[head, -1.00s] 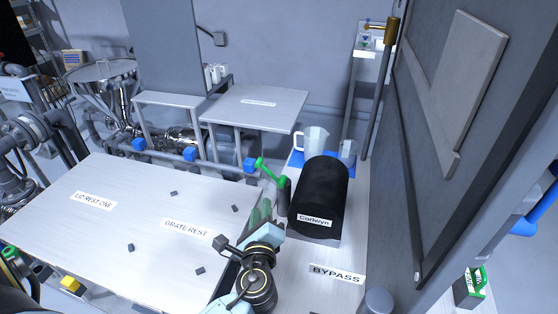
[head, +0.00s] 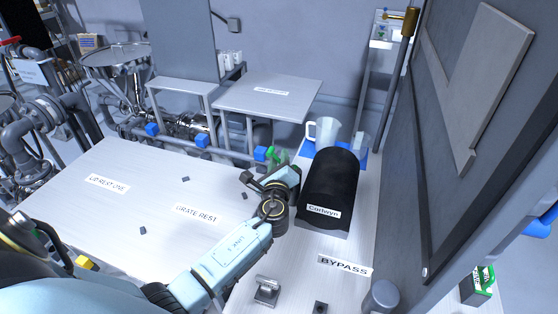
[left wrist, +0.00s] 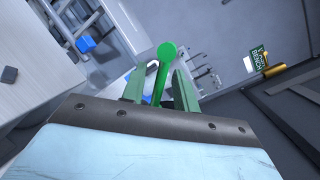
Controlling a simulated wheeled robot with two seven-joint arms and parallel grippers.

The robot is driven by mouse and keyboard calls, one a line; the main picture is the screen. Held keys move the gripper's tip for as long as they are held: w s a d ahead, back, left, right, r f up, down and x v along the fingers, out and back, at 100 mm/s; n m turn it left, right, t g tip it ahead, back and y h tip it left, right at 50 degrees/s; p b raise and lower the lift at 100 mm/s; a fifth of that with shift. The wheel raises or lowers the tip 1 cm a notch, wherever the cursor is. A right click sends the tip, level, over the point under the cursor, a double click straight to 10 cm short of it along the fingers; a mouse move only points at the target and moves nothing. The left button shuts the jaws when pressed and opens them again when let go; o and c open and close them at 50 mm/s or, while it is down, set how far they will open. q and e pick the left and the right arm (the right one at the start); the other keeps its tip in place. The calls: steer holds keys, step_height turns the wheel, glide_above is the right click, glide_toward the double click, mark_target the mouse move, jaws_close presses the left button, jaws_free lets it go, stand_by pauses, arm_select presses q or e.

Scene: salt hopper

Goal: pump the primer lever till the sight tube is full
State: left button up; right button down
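The green primer lever (left wrist: 166,52) has a round knob and shows in the left wrist view between the two fingers of my left gripper (left wrist: 160,86). The fingers stand apart, one on each side of the lever's shaft, with some gap visible. In the head view the left gripper (head: 276,168) is beside the black Corlwyn unit (head: 330,180), and it mostly hides the lever and its post. I cannot make out the sight tube. My right gripper is not in view.
A white jug (head: 324,131) stands on a blue mat behind the black unit. A bench (head: 150,215) labelled for lid and grate rests lies left, with small dark blocks. A grey door panel (head: 480,140) closes off the right. A BYPASS label (head: 344,265) is in front.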

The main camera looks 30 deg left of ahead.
arm_select(q)
jaws_close()
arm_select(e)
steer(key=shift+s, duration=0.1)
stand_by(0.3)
